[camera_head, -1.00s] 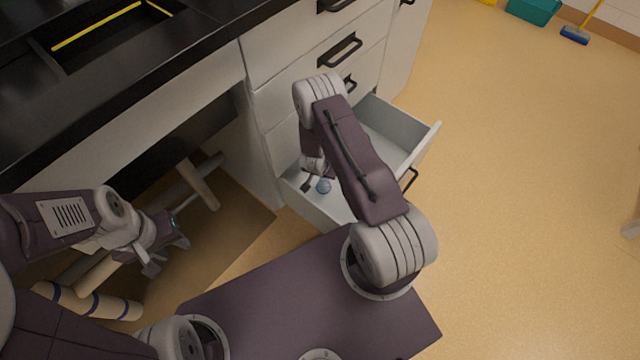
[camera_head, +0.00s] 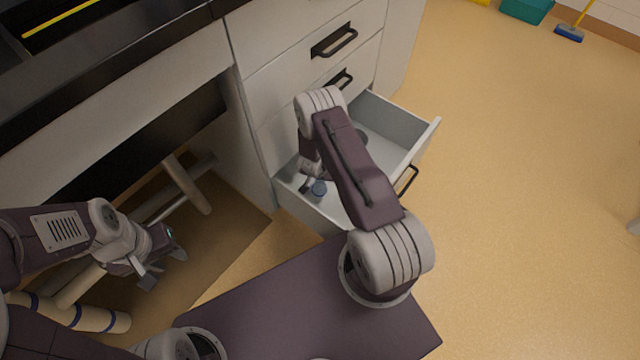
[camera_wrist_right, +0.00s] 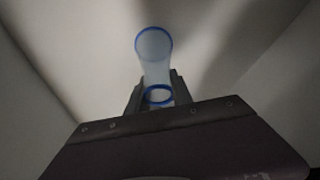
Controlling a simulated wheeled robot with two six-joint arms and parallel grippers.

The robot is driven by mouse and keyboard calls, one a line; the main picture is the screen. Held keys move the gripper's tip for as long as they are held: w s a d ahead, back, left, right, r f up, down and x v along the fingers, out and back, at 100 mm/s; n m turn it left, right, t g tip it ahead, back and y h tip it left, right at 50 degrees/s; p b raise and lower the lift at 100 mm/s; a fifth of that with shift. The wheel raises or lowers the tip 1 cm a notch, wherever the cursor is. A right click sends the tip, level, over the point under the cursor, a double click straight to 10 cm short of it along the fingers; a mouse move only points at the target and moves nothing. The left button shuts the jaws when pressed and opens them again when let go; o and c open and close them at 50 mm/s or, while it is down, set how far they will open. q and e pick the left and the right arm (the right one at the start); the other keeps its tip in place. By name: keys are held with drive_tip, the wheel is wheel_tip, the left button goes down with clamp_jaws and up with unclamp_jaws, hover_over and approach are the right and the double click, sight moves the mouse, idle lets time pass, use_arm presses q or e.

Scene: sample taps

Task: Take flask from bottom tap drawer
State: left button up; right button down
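The bottom drawer (camera_head: 419,147) is pulled out, its inside pale grey. The flask (camera_head: 319,188) stands near its left front corner, partly behind my right arm. In the right wrist view the flask (camera_wrist_right: 155,66) is translucent with blue rims. My right gripper (camera_wrist_right: 159,92) has a finger close against each side of it and appears shut on it. In the head view my right arm hides most of that gripper; one dark fingertip shows beside the flask. My left gripper (camera_head: 164,262) is open and empty, low on the left, away from the drawer.
Closed drawers with black handles (camera_head: 334,40) rise above the open one, under a black worktop (camera_head: 110,75). The floor on the right (camera_head: 530,200) is clear; a teal bin (camera_head: 527,10) is far off.

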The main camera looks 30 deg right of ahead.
wheel_tip(320, 180, up, 8)
drive_tip(key=p, duration=0.5)
drive_tip(key=shift+f, duration=0.2)
drive_tip(key=s+d+p, duration=0.1)
drive_tip(key=d+p, duration=0.2)
drive_tip(key=d, duration=1.5)
drive_tip(key=shift+s+f, duration=0.2)
drive_tip(key=shift+f, duration=0.1)
